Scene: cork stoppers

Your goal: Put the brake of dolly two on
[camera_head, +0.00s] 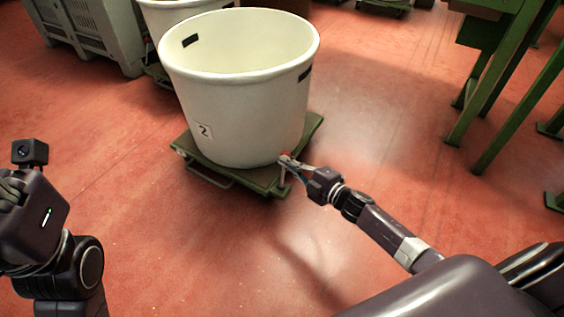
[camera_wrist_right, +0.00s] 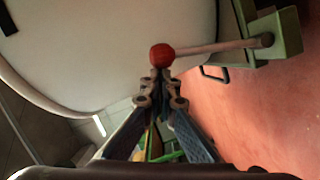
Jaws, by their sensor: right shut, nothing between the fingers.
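Dolly two is a low green platform (camera_head: 264,181) under a big white tub (camera_head: 243,112) marked 2. In the right wrist view a brake lever (camera_wrist_right: 215,47) with a red ball knob (camera_wrist_right: 162,56) runs out from a green bracket (camera_wrist_right: 277,36). My right gripper (camera_head: 284,161) is at the dolly's near right corner, beside the tub's foot. In the wrist view its shut, empty fingertips (camera_wrist_right: 160,78) are right at the red knob; whether they touch it I cannot tell. My left gripper (camera_head: 12,187) is at the left edge, partly cut off, far from the dolly.
Another white tub (camera_head: 172,14) stands behind on its own dolly. A grey crate (camera_head: 92,38) is at the back left. Green metal legs (camera_head: 516,95) stand on the right. The red floor (camera_head: 180,262) in front of the dolly is clear.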

